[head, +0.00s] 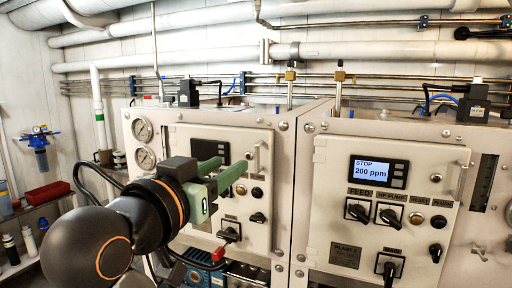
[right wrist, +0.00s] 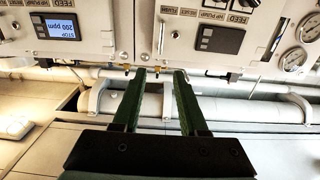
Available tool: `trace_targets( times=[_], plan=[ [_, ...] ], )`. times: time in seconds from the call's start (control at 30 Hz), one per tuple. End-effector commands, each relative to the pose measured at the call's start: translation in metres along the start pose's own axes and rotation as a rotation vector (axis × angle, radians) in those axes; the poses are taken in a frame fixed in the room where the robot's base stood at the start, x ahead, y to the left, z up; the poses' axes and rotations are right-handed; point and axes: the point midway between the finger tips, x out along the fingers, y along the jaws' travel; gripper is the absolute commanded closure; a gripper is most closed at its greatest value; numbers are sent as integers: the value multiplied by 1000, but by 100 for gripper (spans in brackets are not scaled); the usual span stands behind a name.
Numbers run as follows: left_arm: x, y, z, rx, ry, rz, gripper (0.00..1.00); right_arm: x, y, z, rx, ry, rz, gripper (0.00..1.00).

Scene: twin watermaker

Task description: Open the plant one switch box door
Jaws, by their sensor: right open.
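Two pale switch box doors face me in the head view, both looking closed. The right door (head: 330,215) has a lit display reading STOP 200 ppm, several knobs, an upright handle (head: 462,182) on its right side and a PLANT label plate (head: 345,256) whose number I cannot read surely. The left door (head: 235,140) has a dark display and an upright handle (head: 256,158). My right gripper (head: 232,170) is open and empty in front of the left door, partly hiding it. Its green fingers also show in the right wrist view (right wrist: 160,73), apart with nothing between them. My left gripper is out of view.
Two pressure gauges (head: 143,145) sit left of the left door. Pipes (head: 390,52) run along the wall above. A blue pump (head: 203,278) is low beneath the left box. A shelf with a red box (head: 48,193) stands at far left.

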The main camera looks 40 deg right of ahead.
Motion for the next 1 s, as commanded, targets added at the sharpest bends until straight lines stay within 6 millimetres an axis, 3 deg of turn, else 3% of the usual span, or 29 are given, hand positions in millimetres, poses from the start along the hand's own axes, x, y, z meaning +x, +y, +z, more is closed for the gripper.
trace_targets(
  times=[0.5, 0.7, 1.0],
  plan=[
    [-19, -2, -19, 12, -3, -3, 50, 97, 1, -2, -6, 3, 4, 57],
    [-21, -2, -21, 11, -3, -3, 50, 115, 0, -1, -6, 3, 2, 57],
    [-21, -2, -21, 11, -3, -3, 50, 118, 0, 0, -4, 2, 0, 57]
  ],
)
